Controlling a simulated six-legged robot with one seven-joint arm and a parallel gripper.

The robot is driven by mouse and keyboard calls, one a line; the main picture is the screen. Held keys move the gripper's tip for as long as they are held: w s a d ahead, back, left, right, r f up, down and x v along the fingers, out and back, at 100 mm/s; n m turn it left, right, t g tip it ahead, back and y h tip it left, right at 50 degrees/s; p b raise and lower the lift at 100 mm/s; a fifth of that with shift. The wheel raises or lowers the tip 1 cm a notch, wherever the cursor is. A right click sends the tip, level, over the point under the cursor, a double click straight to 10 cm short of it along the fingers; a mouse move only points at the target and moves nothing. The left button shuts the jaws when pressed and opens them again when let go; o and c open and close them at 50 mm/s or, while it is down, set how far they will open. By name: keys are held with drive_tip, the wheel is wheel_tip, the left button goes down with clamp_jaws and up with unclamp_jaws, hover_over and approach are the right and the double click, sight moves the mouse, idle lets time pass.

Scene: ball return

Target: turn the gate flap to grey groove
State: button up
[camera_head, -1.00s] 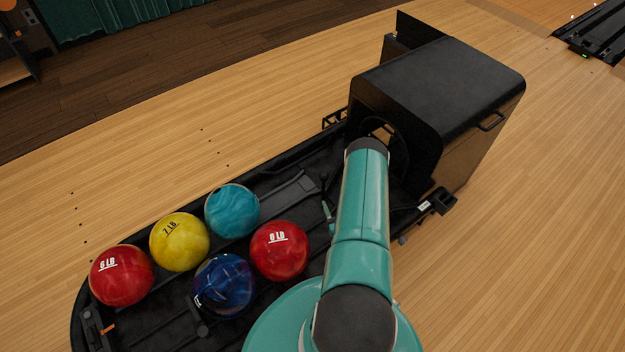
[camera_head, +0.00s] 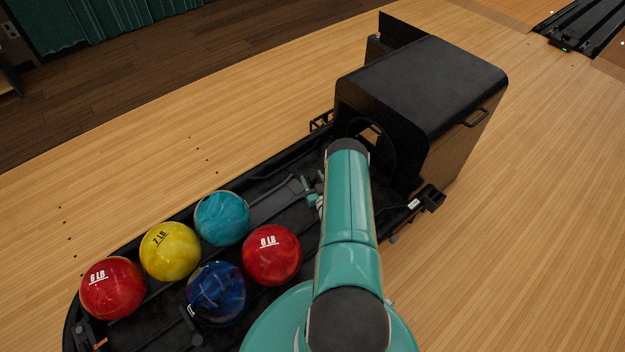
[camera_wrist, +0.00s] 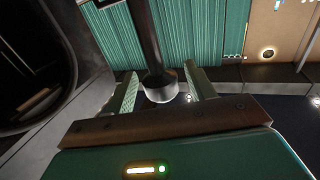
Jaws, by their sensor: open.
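A long dark grey bar (camera_head: 277,203), which looks like the gate flap, lies in the black ball return tray (camera_head: 185,220) between the turquoise ball and the hood. My gripper (camera_head: 312,188) is at the bar's hood-side end, mostly hidden by my teal arm. In the wrist view my gripper (camera_wrist: 162,80) is open, its two pale green fingers apart. A dark post with a pale rounded end (camera_wrist: 161,88) stands between the fingers, with gaps visible on both sides. I cannot tell whether this post belongs to the flap. I cannot make out the grey groove.
Red (camera_head: 112,288), yellow (camera_head: 170,251), turquoise (camera_head: 222,218), dark blue (camera_head: 217,293) and another red ball (camera_head: 272,255) sit in the tray's near part. The black hood (camera_head: 425,85) with a round opening stands beyond my arm. Wooden floor surrounds the tray.

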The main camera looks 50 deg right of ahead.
drive_tip(key=shift+c, duration=0.2)
clamp_jaws()
